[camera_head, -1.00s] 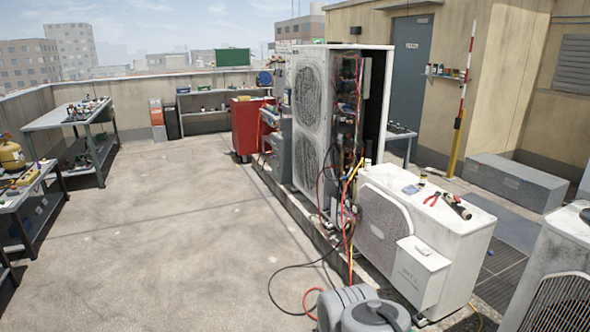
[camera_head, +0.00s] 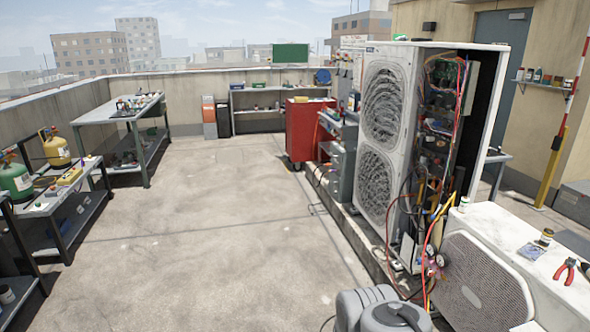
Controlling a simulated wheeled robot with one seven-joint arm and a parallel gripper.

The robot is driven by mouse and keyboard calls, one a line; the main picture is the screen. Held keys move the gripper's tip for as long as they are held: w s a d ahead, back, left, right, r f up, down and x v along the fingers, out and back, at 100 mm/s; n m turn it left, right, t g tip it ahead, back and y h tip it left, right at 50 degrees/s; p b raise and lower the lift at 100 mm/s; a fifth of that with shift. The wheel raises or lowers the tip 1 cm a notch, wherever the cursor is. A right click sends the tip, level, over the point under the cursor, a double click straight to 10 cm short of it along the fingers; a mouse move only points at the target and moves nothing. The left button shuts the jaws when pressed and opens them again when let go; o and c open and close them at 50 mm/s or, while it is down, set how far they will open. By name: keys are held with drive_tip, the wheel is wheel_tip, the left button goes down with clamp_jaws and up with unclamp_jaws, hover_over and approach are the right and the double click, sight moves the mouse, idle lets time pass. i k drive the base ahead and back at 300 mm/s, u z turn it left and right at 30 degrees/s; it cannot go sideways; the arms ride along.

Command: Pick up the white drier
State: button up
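I cannot pick out a white drier for certain in the head view; many small items on the benches and shelves are too small to tell. Small parts lie on the far left workbench (camera_head: 152,99), and a few items lie on the near left bench (camera_head: 45,207). My gripper is not in view; only a grey rounded part, probably of my own arm, shows at the bottom edge.
A tall open condenser (camera_head: 385,130) with hanging hoses stands right of centre. A red tool cabinet (camera_head: 305,133) stands behind it on the left, and a low shelf (camera_head: 262,122) is at the back wall. Yellow (camera_head: 57,150) and green (camera_head: 16,182) cylinders are at left. The middle floor is clear.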

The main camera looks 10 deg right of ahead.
sight(463, 202)
drive_tip(key=u, duration=0.05)
drive_tip(key=i, duration=0.95)
drive_tip(key=z, duration=0.45)
drive_tip(key=i, duration=1.25)
drive_tip(key=z, duration=0.3)
drive_tip(key=i, duration=1.25)
drive_tip(key=z, duration=0.05)
